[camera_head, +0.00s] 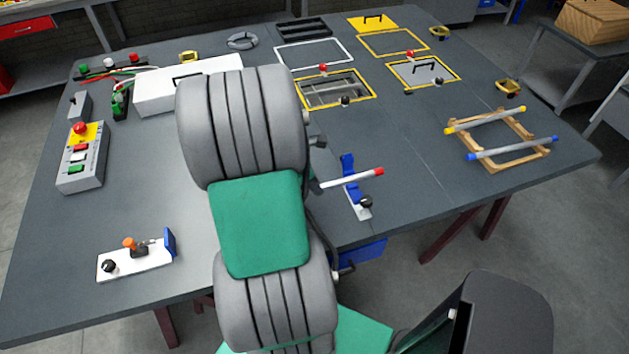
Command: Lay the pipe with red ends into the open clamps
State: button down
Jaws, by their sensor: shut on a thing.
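The pale pipe with a red end (350,178) sticks out to the right from behind my arm; its left part and other end are hidden. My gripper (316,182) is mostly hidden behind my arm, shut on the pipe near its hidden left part. The right clamp, with blue parts (355,194), a pale base and a black knob, stands by the table's front edge. The pipe crosses over it in the picture; I cannot tell whether they touch. The left clamp (150,258) has a white base, a blue plate, an orange-tipped lever and a black knob. It holds nothing.
A wooden rack (493,160) at right holds a yellow-ended pipe (485,120) and a blue-ended pipe (512,147). Framed hatches (377,97) lie at the back. A button box (83,160) and a white box (165,93) stand at left. The table between the left clamp and button box is clear.

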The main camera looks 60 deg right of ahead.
jog(key=shift+f+b, duration=1.35)
jog(key=shift+f, duration=1.45)
jog(key=c, duration=1.2)
grip_release()
jog(key=shift+c, duration=0.2)
jog(key=v, duration=0.7)
jog(key=shift+w+a+r+b, duration=0.1)
jog(key=shift+w+r+b, duration=0.05)
jog(key=shift+r+b, duration=0.2)
